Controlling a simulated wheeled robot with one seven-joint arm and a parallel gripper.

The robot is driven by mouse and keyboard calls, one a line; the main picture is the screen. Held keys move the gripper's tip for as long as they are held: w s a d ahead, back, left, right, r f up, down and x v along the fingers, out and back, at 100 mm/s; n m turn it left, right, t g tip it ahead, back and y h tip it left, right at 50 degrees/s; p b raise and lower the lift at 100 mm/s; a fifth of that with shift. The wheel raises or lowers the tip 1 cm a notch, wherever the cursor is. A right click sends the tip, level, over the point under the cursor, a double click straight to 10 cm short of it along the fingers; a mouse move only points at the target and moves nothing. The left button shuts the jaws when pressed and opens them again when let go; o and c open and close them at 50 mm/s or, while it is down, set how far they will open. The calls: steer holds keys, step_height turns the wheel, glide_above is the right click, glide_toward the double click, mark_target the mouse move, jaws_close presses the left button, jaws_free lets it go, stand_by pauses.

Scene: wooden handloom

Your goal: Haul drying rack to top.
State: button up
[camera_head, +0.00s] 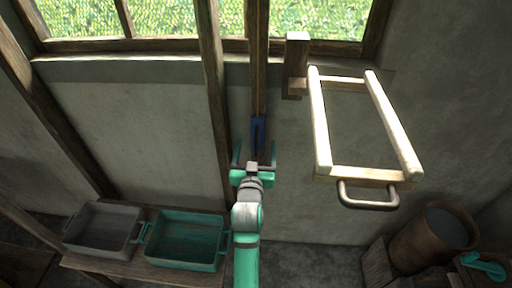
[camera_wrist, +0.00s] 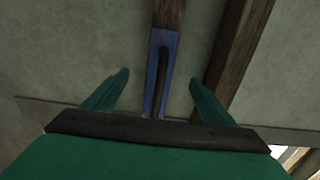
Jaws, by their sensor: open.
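The drying rack seems to be the pale wooden frame (camera_head: 322,125) at the right in the head view. It juts from a wooden wall bracket (camera_head: 296,65) and has a grey loop handle (camera_head: 367,203) at its near end. My gripper (camera_head: 254,157) is left of the rack, apart from it, with its fingers spread. It faces a blue plate (camera_head: 258,134) at the lower end of a vertical wooden bar. In the wrist view, the blue plate (camera_wrist: 153,80) carries a dark upright handle (camera_wrist: 160,72) between my open fingers (camera_wrist: 156,90). The fingers do not appear to touch it.
A grey tray (camera_head: 83,245) and a green tray (camera_head: 181,263) sit on a low bench at lower left. A wooden post (camera_head: 215,100) stands just left of my gripper. A brown barrel (camera_head: 420,247) is at lower right. A window (camera_head: 320,18) is above.

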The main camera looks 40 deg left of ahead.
steer(key=shift+s+d, duration=0.1)
steer(key=v, duration=0.6)
steer(key=shift+s+d, duration=0.2)
steer(key=shift+s, duration=0.15)
stand_by(0.4)
steer(key=s+d+f+m+h, duration=0.1)
steer(key=s+d+f+h, duration=0.1)
steer(key=s+d+f, duration=0.6)
steer(key=s+d+f+m+h, duration=0.25)
steer(key=d+f, duration=0.35)
steer(key=d, duration=0.6)
steer(key=s+d+m+h, duration=0.1)
steer(key=s+d+h, duration=0.1)
steer(key=s+d, duration=0.4)
steer(key=s+d+m+h, duration=0.2)
steer(key=s+d, duration=0.5)
steer(key=s, duration=0.8)
steer(key=shift+d+f+h, duration=0.2)
steer(key=shift+f+h, duration=0.05)
steer(key=shift+h, duration=0.3)
